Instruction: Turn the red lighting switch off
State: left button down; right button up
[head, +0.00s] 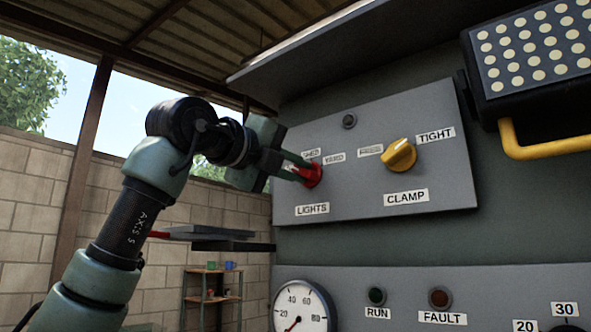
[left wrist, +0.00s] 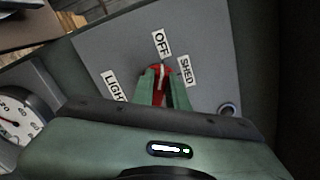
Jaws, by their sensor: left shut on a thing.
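The red lighting switch (head: 315,176) is a round knob on the grey panel, above the LIGHTS label (head: 312,209). SHED (head: 311,153) and YARD (head: 335,158) labels stand above it. My left gripper (head: 303,171) is shut on the knob, coming from the left. In the left wrist view the knob (left wrist: 159,84) sits between the two green fingers. A white line on it points roughly to the OFF label (left wrist: 162,42), with the SHED label (left wrist: 185,70) to the right. The head view does not show OFF. My right gripper is not in view.
On the same panel a yellow CLAMP knob (head: 399,155) stands to the right. A lamp box with a yellow handle (head: 545,145) juts out at upper right. Below are a gauge (head: 303,308) and RUN and FAULT lamps. A shelf (head: 212,285) stands by the wall.

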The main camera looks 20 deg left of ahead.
pick_arm(q)
jog(key=shift+a+r, duration=0.1)
jog(key=shift+r, duration=0.1)
jog(key=c, duration=1.5)
grip_release()
jog(key=shift+o, duration=0.5)
jog(key=shift+w+f, duration=0.1)
jog(key=shift+s+f, duration=0.1)
jog(key=shift+s, duration=0.25)
jog(key=b+v, duration=0.2)
jog(key=v, duration=0.5)
jog(key=shift+b, duration=0.4)
